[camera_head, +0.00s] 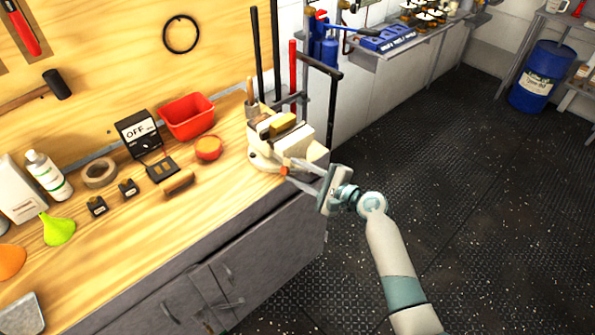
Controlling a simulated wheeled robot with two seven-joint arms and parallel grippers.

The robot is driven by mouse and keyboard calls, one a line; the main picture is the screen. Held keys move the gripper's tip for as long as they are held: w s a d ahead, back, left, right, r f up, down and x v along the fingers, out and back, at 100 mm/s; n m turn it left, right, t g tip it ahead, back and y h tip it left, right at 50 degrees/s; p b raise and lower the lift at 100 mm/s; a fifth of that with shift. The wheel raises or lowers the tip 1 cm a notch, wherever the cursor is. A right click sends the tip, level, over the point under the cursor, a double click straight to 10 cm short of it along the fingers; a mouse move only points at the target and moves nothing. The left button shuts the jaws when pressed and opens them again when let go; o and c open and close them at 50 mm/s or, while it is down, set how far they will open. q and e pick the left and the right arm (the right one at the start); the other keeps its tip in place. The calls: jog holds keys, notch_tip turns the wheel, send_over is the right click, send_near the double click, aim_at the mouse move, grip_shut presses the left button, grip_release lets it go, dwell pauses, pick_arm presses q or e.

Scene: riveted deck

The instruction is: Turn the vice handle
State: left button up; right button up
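A cream vice (262,158) stands at the right end of the wooden workbench, with a yellowish block at its jaws. A small orange-red piece (284,171) shows at its front, low down; it may be an end of the handle, but I cannot make out the rest of the handle. My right gripper (290,172) reaches in from the lower right. Its two fingers are apart and point left, with their tips close around the orange-red piece. I cannot tell whether they touch it. My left gripper is not in view.
Upright bars (292,75) stand behind the vice. The dark floor (460,190) on the right is clear.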

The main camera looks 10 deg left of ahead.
jog(key=shift+a, duration=0.15)
jog(key=b+v, duration=0.3)
jog(key=v, duration=1.4)
jog(key=shift+d+b, duration=0.3)
jog(key=shift+d, duration=0.05)
